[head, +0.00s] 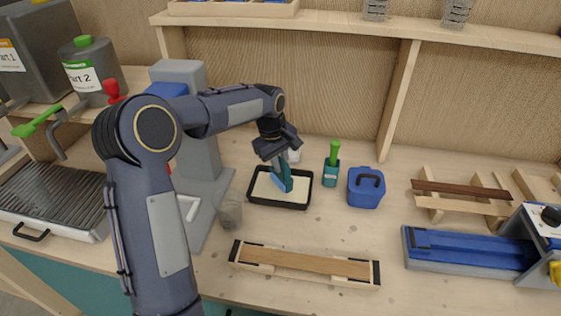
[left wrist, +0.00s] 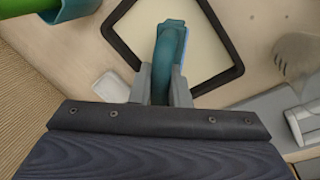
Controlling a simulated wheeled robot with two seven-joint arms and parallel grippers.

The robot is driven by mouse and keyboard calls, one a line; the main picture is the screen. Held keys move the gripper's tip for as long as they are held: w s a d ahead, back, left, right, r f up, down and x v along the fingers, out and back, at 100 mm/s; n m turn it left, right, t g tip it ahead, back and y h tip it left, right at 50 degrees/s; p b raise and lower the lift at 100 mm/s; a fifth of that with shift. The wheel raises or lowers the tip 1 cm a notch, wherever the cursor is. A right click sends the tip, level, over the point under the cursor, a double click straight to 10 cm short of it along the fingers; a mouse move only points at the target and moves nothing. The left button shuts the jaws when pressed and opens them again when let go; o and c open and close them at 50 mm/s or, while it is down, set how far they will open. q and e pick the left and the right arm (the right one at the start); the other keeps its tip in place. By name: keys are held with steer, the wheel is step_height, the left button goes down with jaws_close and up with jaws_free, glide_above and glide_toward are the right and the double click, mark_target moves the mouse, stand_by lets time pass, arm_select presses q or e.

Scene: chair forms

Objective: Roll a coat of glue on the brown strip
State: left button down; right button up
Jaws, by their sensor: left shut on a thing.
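My left gripper (head: 280,150) is shut on the teal handle of the glue roller (head: 285,172), and the roller's blue part points down at the tray. In the left wrist view the roller (left wrist: 166,48) sits between the fingers of the gripper (left wrist: 160,82). The black-rimmed glue tray (head: 278,205) holds cream glue under the roller; I cannot tell whether the roller touches it. A mid-brown strip (head: 304,263) lies in a light wooden holder with black ends at the front. A darker brown strip (head: 460,190) lies on a wooden rack at the right. My right gripper is out of view.
Behind and right of the tray stand a teal pot with a green handle (head: 332,172) and a blue lidded container (head: 366,188). A grey cup (head: 230,214) stands left of the tray. A blue clamp (head: 465,250) lies at the right. Bench between tray and holder is clear.

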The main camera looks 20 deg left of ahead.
arm_select(q)
steer(key=shift+f+b, duration=0.3)
steer(key=shift+f, duration=0.3)
stand_by(1.1)
steer(key=shift+r, duration=0.15)
steer(key=shift+r+p, duration=2.9)
steer(key=shift+r, duration=0.55)
